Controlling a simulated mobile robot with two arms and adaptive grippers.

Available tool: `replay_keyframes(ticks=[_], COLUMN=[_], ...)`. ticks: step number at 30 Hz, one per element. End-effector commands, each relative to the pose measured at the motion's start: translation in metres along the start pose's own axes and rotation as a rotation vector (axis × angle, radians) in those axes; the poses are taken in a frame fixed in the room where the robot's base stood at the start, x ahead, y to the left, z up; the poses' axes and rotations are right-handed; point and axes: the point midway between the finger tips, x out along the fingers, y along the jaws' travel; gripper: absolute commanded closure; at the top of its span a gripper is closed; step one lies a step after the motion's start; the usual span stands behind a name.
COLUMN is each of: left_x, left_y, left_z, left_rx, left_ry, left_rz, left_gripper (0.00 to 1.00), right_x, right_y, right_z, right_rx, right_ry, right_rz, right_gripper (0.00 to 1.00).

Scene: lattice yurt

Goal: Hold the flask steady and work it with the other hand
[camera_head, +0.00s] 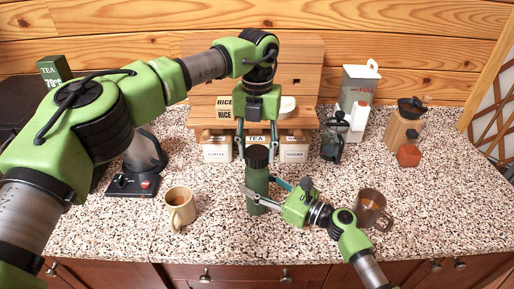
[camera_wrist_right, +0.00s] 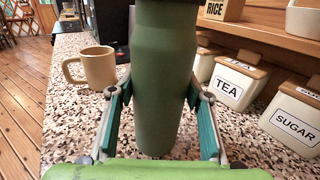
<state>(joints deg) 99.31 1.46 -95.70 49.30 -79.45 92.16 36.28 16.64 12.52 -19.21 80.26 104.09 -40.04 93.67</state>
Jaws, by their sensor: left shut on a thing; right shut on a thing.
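The green flask (camera_head: 257,183) with a dark cap (camera_head: 257,155) stands upright on the speckled counter, near its front. My left gripper (camera_head: 257,148) comes down from above, with its fingers on either side of the cap, shut on it. My right gripper (camera_head: 264,192) reaches in from the right and is shut on the flask's body. In the right wrist view the flask (camera_wrist_right: 164,85) rises between the teal-padded fingers of my right gripper (camera_wrist_right: 160,115).
A tan mug (camera_head: 180,208) stands left of the flask and a brown mug (camera_head: 370,207) right of it. A dark-based appliance (camera_head: 132,186) stands at left.

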Motion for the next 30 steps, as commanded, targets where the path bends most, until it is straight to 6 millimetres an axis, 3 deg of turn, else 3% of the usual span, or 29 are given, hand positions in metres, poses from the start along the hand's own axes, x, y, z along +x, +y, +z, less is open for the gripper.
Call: replay_keyframes(ticks=[12, 13, 17, 30], left_x=[0.009, 0.0086, 0.0085, 0.0086], left_y=[0.0002, 0.0002, 0.0001, 0.0009], left_z=[-0.0002, -0.0002, -0.0002, -0.0001], left_rx=[0.0, 0.0, 0.052, 0.796], left_ry=[0.001, 0.0, 0.0, -0.001], left_rz=[0.0, 0.0, 0.0, 0.002], left_gripper=[0.72, 0.72, 0.72, 0.72], right_x=[0.0002, 0.0002, 0.0002, 0.0001], right_y=[-0.0001, -0.0001, -0.0001, -0.0002], right_z=[0.0009, 0.0009, 0.0009, 0.0006], right_rx=[0.0, 0.0, 0.0, 0.0], right_ry=[-0.001, -0.001, -0.001, -0.001], right_rz=[0.0, 0.0, 0.0, 0.0], right_gripper=[0.94, 1.0, 1.0, 1.0])
